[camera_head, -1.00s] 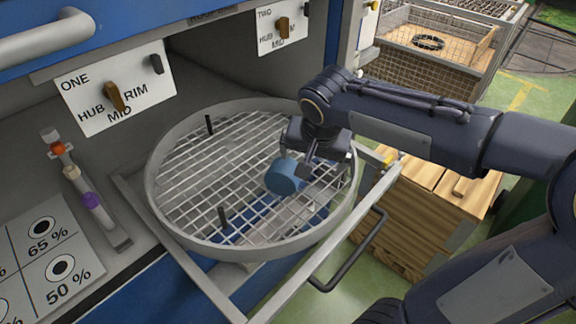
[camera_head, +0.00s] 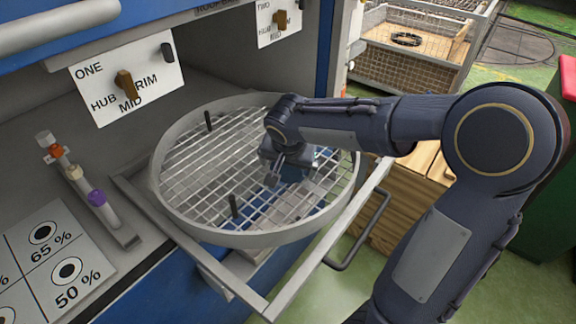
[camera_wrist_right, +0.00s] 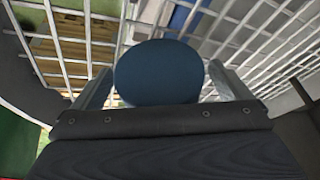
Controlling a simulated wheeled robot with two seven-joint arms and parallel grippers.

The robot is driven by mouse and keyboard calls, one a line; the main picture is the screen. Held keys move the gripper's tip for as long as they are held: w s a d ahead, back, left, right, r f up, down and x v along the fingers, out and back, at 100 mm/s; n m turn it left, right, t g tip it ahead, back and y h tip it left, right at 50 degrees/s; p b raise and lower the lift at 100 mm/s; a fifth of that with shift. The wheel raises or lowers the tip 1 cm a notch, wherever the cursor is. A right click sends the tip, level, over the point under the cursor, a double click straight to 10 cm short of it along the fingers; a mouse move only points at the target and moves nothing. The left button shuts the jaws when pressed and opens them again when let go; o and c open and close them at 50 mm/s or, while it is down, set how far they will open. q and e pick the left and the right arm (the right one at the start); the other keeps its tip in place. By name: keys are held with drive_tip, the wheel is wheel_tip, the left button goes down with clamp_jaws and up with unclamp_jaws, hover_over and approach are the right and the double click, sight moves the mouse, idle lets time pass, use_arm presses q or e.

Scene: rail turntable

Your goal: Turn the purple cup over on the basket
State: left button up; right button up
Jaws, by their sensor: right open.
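The round wire basket (camera_head: 195,229) has a grey rim and a grid floor. The only cup-like thing on it is a blue cup (camera_head: 297,172), mostly hidden by my right gripper (camera_head: 286,174). No purple cup shows. In the right wrist view the cup (camera_wrist_right: 158,72) is a dark blue round shape between the two fingers of the open right gripper (camera_wrist_right: 160,85). I cannot tell whether the fingers touch it. My left gripper is not in view.
Two dark pegs stand up from the basket grid. A grey frame with a dark handle (camera_head: 361,231) surrounds the basket. A rod with orange and purple rings (camera_head: 96,197) lies at left beside a percentage board (camera_head: 28,262). Wooden crates stand at right.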

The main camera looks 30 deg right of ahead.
drive_tip(key=c, duration=1.2)
drive_tip(key=shift+c, duration=0.2)
drive_tip(key=shift+r, duration=0.1)
